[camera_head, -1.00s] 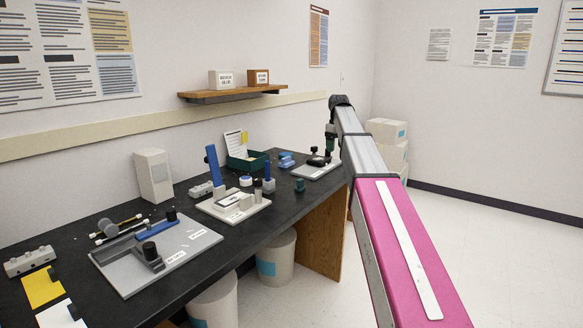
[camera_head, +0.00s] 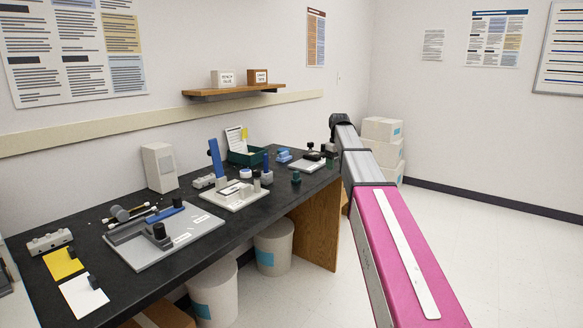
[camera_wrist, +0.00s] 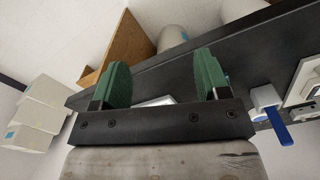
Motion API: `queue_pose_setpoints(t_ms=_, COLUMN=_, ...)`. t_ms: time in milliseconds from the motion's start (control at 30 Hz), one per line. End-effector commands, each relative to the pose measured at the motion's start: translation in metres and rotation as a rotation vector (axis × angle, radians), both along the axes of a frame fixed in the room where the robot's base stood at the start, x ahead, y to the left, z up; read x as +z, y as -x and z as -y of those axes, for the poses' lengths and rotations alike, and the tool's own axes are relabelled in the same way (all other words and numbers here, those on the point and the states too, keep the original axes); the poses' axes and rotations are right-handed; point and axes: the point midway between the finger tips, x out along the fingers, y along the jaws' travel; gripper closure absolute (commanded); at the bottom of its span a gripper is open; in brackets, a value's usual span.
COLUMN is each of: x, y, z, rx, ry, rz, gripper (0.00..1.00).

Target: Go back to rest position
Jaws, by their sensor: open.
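My arm (camera_head: 392,235) reaches forward along the right side of the workbench (camera_head: 222,248), with its far end near the bench's far right corner. In the wrist view my gripper (camera_wrist: 158,85) is open, its two green fingers wide apart with nothing between them. The black bench top (camera_wrist: 240,60) shows behind and beyond the fingers. In the head view the fingers are mostly hidden by the arm.
On the bench stand a large grey tray (camera_head: 190,238), a beige fixture board (camera_head: 247,200) and a dark green bin (camera_head: 240,157). White boxes (camera_head: 383,129) are stacked beyond the arm. Bins (camera_head: 273,250) stand under the bench. The floor at the right (camera_head: 500,250) is clear.

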Motion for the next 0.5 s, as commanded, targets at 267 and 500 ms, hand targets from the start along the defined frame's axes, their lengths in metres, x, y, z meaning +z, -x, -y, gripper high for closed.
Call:
queue_pose_setpoints(t_ms=267, x=-0.081, y=0.051, z=0.000, rx=-0.098, ry=0.000, rz=-0.004, gripper=0.31)
queue_pose_setpoints(t_ms=500, x=-0.176, y=0.126, z=0.000, rx=-0.239, ry=0.000, rz=-0.002, gripper=0.31)
